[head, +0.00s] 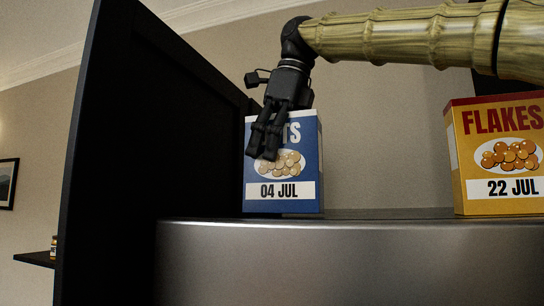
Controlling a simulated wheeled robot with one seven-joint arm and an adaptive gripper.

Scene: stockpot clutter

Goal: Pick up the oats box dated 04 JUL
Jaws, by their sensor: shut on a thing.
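The oats box (303,158) is blue with a white label reading 04 JUL, and its name is partly hidden behind my fingers. It stands upright near the left end of a metal-fronted surface (350,262). My gripper (264,155) reaches down from above over the box's top and front left, and it is shut on the box. The box's base appears at the level of the surface; I cannot tell whether it is lifted.
A yellow and red flakes box (500,155) dated 22 JUL stands at the right. A tall dark panel (150,130) rises close to the left of the oats box. The surface between the two boxes is clear.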

